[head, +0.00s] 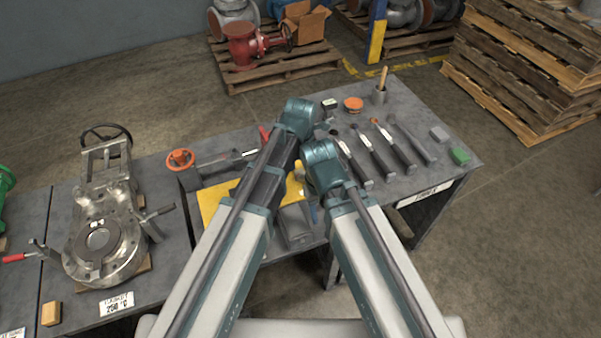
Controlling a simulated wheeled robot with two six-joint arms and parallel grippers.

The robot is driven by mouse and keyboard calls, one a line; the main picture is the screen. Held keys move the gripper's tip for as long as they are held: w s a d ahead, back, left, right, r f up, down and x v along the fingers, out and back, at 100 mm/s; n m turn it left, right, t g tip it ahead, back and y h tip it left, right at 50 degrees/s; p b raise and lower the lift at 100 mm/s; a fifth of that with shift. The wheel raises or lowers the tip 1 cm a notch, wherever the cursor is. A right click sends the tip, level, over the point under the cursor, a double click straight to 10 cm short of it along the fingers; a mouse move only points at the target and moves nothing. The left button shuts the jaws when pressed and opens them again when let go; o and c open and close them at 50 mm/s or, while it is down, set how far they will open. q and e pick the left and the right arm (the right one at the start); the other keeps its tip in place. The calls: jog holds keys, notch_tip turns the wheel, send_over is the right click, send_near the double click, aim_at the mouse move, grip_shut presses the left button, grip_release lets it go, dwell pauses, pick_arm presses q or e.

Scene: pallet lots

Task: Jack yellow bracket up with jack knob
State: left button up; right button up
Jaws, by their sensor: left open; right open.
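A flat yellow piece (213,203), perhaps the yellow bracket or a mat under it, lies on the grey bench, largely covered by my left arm. An orange handwheel (180,159) is left of it, at the end of a grey metal device. I cannot tell whether this wheel is the jack knob. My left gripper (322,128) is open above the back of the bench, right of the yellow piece. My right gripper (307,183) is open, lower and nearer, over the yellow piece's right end. The fingers are mostly hidden by my wrists, and no held object shows.
A large metal valve (100,235) stands on the bench at left. Stacked pallets (520,75) stand behind. The bench's right front is fairly clear.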

pick_arm(q)
grip_shut()
jog(key=shift+m, duration=0.4)
